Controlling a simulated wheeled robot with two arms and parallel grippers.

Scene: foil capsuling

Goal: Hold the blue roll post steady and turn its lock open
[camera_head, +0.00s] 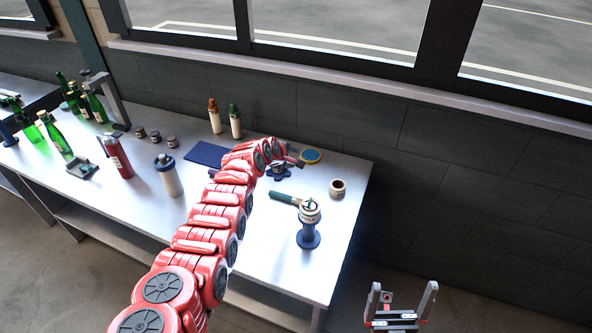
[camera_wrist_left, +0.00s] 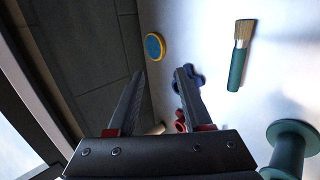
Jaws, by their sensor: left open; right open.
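The blue roll post (camera_head: 309,238) stands upright near the right front of the table. A cream roll (camera_head: 311,214) sits on it, with a dark green piece on top; the lock is too small to make out. My left gripper (camera_head: 294,162) is over the table behind the post, apart from it. In the left wrist view its two fingers (camera_wrist_left: 160,75) are open with nothing between them. A blue star-shaped piece (camera_head: 279,173) lies below this gripper, partly behind one finger (camera_wrist_left: 197,76). My right gripper (camera_head: 403,288) is open and empty, off the table's right end.
A green-handled brush (camera_head: 284,199) lies beside the post. A cream ring (camera_head: 338,188) and a yellow-blue disc (camera_head: 311,156) are nearby. A teal spool (camera_wrist_left: 289,150) shows in the wrist view. Bottles (camera_head: 235,122) stand behind my left arm, with a flask (camera_head: 168,177) to its left.

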